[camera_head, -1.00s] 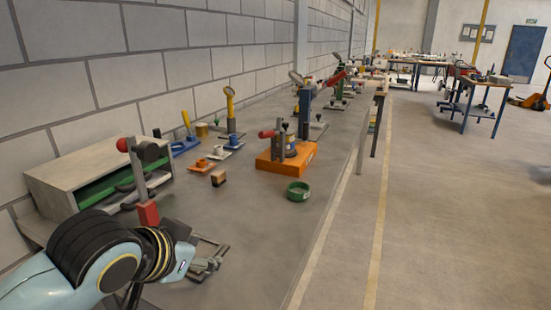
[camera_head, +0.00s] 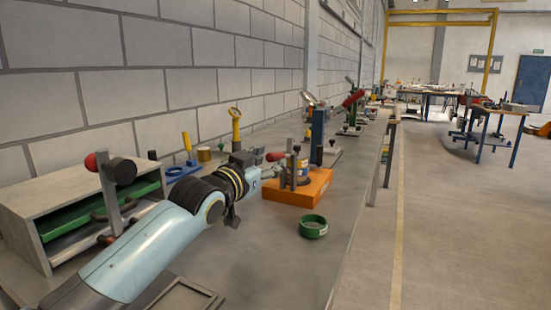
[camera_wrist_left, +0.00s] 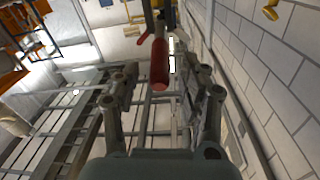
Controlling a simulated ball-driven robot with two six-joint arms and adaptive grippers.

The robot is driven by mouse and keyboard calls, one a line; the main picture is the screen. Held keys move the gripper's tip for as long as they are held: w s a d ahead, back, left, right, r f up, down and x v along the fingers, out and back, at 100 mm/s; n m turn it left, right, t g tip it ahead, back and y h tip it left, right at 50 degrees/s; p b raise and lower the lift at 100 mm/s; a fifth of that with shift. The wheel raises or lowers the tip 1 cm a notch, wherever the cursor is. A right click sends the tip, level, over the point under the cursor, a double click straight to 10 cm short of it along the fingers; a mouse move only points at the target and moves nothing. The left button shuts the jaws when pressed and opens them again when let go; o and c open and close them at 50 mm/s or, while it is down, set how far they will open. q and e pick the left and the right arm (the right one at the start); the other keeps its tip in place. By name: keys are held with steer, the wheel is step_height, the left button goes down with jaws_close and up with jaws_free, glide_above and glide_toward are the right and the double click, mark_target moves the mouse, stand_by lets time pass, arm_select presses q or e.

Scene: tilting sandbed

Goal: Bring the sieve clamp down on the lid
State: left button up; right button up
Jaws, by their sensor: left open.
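The sieve clamp stands on an orange base (camera_head: 310,188) in the middle of the head view. Its red handle (camera_head: 275,156) points left, toward my arm. A round sieve body sits between the clamp's posts; the lid cannot be made out clearly. My left gripper (camera_head: 264,168) is just left of the clamp, close to the handle, its fingers partly hidden by my wrist. In the left wrist view the red handle (camera_wrist_left: 159,64) shows ahead, in line with the gap between the open fingers (camera_wrist_left: 165,88). The fingers do not grip it. My right gripper is not in view.
A green round dish (camera_head: 313,228) stands on the bench in front of the orange base. A grey cabinet with a green shelf (camera_head: 98,205) and a red-knobbed lever (camera_head: 91,162) stand at the left. A blue post (camera_head: 318,135) rises behind the clamp. The bench front is mostly clear.

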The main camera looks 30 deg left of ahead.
arm_select(q)
steer(key=w, duration=0.3)
steer(key=shift+w, duration=0.25)
steer(key=shift+c, duration=1.3)
jaws_close()
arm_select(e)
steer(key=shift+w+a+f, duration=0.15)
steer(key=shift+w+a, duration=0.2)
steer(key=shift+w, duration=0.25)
